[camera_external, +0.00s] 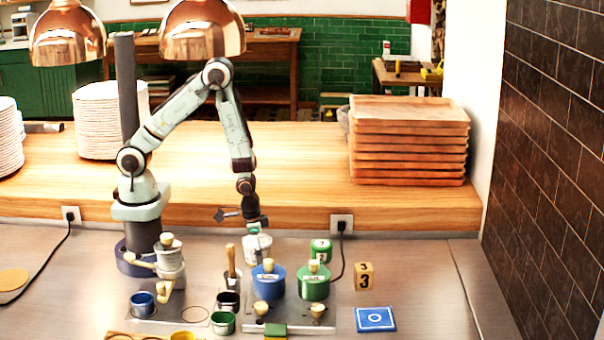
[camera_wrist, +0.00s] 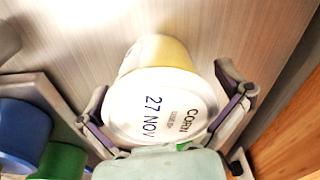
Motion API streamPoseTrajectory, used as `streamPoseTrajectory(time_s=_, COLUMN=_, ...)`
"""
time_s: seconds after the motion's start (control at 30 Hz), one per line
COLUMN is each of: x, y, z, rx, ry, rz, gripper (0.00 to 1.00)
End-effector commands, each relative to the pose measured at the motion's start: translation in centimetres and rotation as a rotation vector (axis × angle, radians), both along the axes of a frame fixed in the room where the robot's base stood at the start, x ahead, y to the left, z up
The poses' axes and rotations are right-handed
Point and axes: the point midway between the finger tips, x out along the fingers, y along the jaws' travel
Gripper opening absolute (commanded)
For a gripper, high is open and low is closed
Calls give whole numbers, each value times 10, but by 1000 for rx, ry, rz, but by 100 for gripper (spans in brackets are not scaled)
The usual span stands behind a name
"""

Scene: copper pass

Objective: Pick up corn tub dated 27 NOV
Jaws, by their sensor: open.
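The corn tub (camera_wrist: 155,112) has a white lid marked "CORN" and "27 NOV" and a pale yellow side. In the wrist view it lies between the two spread fingers of my gripper (camera_wrist: 166,104), one finger on each side of the lid. In the external view the white tub (camera_external: 257,246) stands on the steel counter directly under my gripper (camera_external: 254,226), behind the blue pot. My gripper is open around or just above the tub; I cannot tell whether the fingers touch it.
A blue pot (camera_external: 268,283) and a green pot (camera_external: 314,284) with knobbed lids stand in front of the tub. A stack of wooden trays (camera_external: 408,142) stands behind on the wooden shelf.

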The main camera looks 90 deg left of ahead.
Motion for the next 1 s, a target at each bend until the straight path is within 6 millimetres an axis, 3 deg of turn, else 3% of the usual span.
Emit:
streamPoseTrajectory(time_s=0.13, x=0, y=0, z=0, rx=0, ry=-1, rz=0, gripper=97)
streamPoseTrajectory(time_s=0.3, x=0, y=0, z=0, rx=0, ry=0, rz=0, gripper=44)
streamPoseTrajectory(time_s=0.33, x=0, y=0, z=0, rx=0, ry=0, rz=0, gripper=41)
streamPoseTrajectory(time_s=0.77, x=0, y=0, z=3, rx=1, ry=-1, rz=0, gripper=40)
streamPoseTrajectory(time_s=1.0, x=2, y=0, z=33, rx=1, ry=-7, rz=0, gripper=33)
